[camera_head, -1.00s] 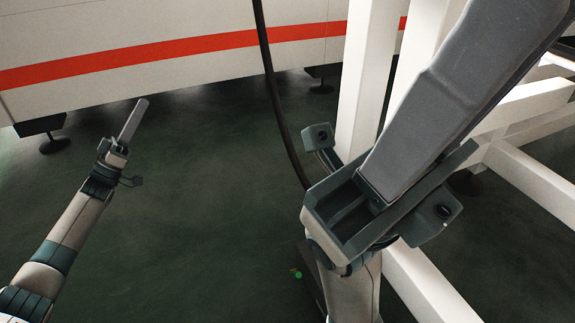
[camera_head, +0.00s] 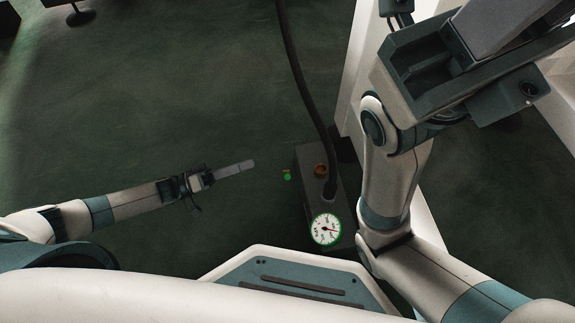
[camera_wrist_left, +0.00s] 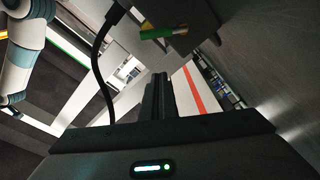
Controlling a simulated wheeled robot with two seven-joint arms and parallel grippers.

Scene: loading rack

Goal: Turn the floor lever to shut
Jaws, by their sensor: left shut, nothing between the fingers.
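The floor lever appears as a small yellow part with a green end (camera_head: 287,176), on the left side of a dark floor box (camera_head: 308,200). My left gripper (camera_head: 252,164) is shut and empty, low over the floor. Its tip points right, a short way left of the lever and apart from it in the picture. In the left wrist view the green and yellow lever (camera_wrist_left: 155,33) shows near the top, beyond my shut fingers (camera_wrist_left: 160,95). My right gripper (camera_head: 505,25) is large at the upper right, close to the head camera; its fingertips are cut off.
The box carries a round gauge (camera_head: 326,229) with a green rim, an orange-brown cap (camera_head: 320,170) and a dark hose (camera_head: 300,75) rising from it. A white rack post (camera_head: 367,45) stands at the right.

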